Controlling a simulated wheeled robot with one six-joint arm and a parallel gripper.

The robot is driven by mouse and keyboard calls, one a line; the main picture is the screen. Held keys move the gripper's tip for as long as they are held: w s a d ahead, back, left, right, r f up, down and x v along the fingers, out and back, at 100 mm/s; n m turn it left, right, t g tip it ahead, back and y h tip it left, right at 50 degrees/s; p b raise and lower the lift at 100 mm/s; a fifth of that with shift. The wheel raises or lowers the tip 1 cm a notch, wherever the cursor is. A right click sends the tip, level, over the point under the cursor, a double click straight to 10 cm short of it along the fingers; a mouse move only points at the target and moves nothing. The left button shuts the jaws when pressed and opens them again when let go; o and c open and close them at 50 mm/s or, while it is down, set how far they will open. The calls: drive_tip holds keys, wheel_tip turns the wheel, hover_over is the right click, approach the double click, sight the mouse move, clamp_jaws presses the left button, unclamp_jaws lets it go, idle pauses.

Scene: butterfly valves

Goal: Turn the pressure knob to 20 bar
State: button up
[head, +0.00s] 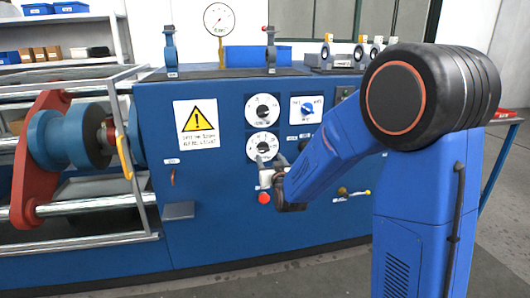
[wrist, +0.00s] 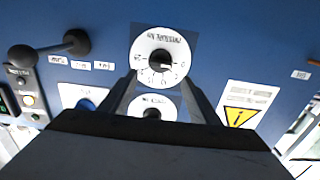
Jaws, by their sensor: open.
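Two white round dials with dark centre knobs sit one above the other on the blue panel in the head view: an upper dial (head: 262,110) and a lower dial (head: 262,146). The wrist view is upside down; there the lower dial (wrist: 160,56) is at the top, with lettering that seems to read PRESSURE, and the other dial (wrist: 153,107) shows partly between the fingers. The lower dial's scale value is too small to read surely. My gripper (head: 270,161) is open and empty, in front of the panel at the lower dial's bottom edge. I cannot tell whether it touches.
A yellow warning sign (head: 196,125) is left of the dials and a blue selector (head: 307,107) right of them. A red button (head: 264,198) is just below my gripper. A pressure gauge (head: 219,19) stands on top. A black ball-ended lever (wrist: 75,42) juts out nearby.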

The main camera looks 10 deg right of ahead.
sight(264, 150)
drive_tip(key=w, duration=0.8)
drive_tip(key=shift+w, duration=0.2)
drive_tip(key=c, duration=1.1)
